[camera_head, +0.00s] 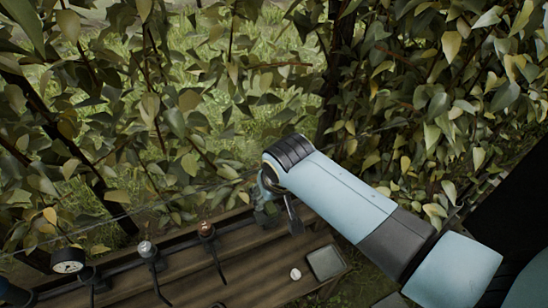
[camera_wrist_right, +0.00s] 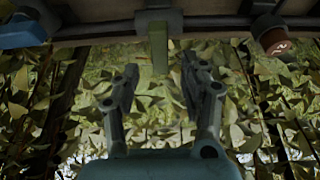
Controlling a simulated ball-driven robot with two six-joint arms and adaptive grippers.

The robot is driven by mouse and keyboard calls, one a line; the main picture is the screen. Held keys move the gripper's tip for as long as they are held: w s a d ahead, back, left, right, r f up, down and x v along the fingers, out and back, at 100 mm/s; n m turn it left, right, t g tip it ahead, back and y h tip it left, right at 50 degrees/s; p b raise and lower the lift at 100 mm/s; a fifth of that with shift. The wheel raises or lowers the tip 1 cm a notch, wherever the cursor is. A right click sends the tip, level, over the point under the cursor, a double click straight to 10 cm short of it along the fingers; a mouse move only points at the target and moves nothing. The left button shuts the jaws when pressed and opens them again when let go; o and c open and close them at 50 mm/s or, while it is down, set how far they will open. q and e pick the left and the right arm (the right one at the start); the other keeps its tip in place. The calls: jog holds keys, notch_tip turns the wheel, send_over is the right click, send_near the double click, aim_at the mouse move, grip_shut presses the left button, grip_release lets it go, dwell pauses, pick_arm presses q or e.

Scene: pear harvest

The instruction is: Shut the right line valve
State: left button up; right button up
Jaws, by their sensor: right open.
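My right gripper (camera_head: 279,213) reaches over the bench from the right in the head view. In the right wrist view its two fingers (camera_wrist_right: 152,85) are open, with nothing between their tips. A greenish upright bar (camera_wrist_right: 158,52), perhaps a valve lever, lies just beyond the tips and between them in the picture; I see no contact. A greenish part (camera_head: 268,214) also shows beside the gripper in the head view, partly hidden by it. To its left stand a copper-topped fitting with a dark lever (camera_head: 207,230) and a grey-topped one (camera_head: 147,250). I cannot tell the valve's position.
A wooden bench (camera_head: 185,278) runs along the bottom, with a round gauge (camera_head: 68,261) at left. A small white round thing (camera_head: 295,273) and a shallow grey-green tray (camera_head: 326,262) sit at its right end. Dense foliage (camera_head: 420,80) stands close behind the bench.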

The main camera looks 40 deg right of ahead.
jog(key=v, duration=0.7)
jog(key=shift+r, duration=0.3)
jog(key=shift+s, duration=0.15)
jog(key=s+d+f+g+b, duration=0.1)
jog(key=s+f+b, duration=0.35)
jog(key=f, duration=0.55)
jog(key=s+d+f+n+g+b, duration=0.1)
jog(key=s+f+b, duration=0.3)
jog(key=f, duration=0.7)
jog(key=s+d+f+g+b, duration=0.1)
jog(key=s+f+g+b, duration=0.15)
jog(key=s+f, duration=0.55)
jog(key=s+d+f+n+b, duration=0.2)
jog(key=s+f+b, duration=0.3)
jog(key=s+f, duration=1.3)
jog(key=shift+s+d+f+t, duration=0.4)
jog(key=shift+d+f+t, duration=0.05)
